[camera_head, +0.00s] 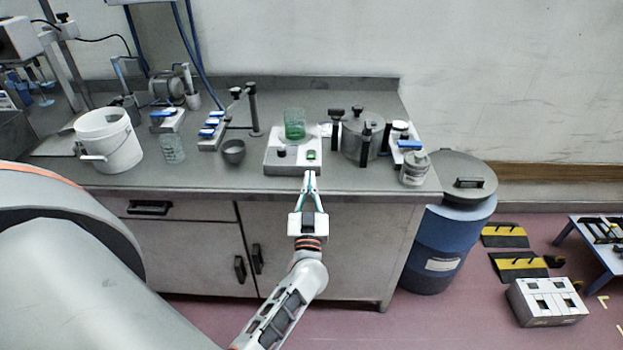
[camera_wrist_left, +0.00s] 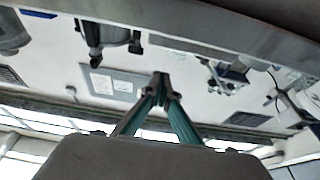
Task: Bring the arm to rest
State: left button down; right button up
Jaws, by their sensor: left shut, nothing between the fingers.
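My left gripper (camera_head: 309,176) is shut and empty. It is in front of the lab bench (camera_head: 340,183), with its fingertips overlapping the bench's front edge in the head view, just below a white hotplate-like device (camera_head: 277,168). I cannot tell whether the tips touch anything. In the left wrist view the closed teal fingers (camera_wrist_left: 160,82) meet at their tips with nothing between them. My left forearm reaches up from the bottom of the head view. My right gripper is not in view.
A green beaker (camera_head: 294,125) stands on the device. A metal pot (camera_head: 362,136), a jar (camera_head: 414,168), a small grey bowl (camera_head: 233,151) and a white bucket (camera_head: 108,142) stand on the bench. A blue drum (camera_head: 446,240) is at its right end.

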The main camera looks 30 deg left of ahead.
pick_arm(q)
jog(key=s+d+f+m+g+h, duration=0.1)
jog(key=s+d+f+m+h, duration=0.8)
jog(key=d+f+h, duration=0.3)
jog(key=s+d+f+m+g+h, duration=0.1)
jog(key=s+d+f+g, duration=0.1)
jog(key=s, duration=0.6)
jog(key=s+d+f+g, duration=0.3)
jog(key=s+f+g, duration=0.1)
jog(key=s+f, duration=0.3)
jog(key=shift+s+d+f+m+g+h, duration=0.2)
jog(key=shift+s+f+m+g+h, duration=0.1)
jog(key=shift+s+m+h, duration=0.15)
